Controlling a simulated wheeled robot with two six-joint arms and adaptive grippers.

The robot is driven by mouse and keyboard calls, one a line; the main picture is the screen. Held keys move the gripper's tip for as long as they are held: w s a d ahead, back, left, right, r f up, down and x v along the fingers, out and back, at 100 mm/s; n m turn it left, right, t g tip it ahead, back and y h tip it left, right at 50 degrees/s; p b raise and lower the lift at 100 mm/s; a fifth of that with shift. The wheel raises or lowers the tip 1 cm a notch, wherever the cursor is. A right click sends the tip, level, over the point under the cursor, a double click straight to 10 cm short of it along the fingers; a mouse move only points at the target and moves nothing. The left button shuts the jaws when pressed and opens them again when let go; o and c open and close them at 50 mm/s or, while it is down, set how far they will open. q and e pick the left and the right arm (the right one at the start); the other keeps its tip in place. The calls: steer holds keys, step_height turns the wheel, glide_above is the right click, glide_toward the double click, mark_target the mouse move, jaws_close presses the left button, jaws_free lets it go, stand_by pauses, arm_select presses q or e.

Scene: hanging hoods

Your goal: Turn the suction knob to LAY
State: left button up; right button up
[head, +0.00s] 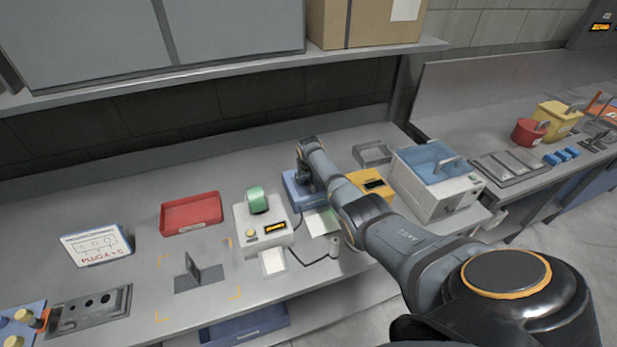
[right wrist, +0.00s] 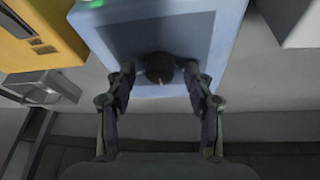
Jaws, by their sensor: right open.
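A dark round knob (right wrist: 160,66) with a light pointer mark sits on the dark panel of a blue box (right wrist: 226,38) in the right wrist view. The blue box also shows in the head view (head: 293,196), partly behind my right arm. My right gripper (right wrist: 159,76) is open, with one fingertip on each side of the knob; I cannot tell whether they touch it. In the head view the right gripper (head: 304,176) is at the blue box and hides the knob. No LAY label is readable. My left gripper is not in view.
A yellow device (head: 370,183) and a white box with a blue lid (head: 440,180) stand right of the blue box. A white device with a green roll (head: 262,232) stands left, near a red tray (head: 191,213). A shelf (head: 230,70) runs above the bench.

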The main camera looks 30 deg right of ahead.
steer(key=v, duration=1.2)
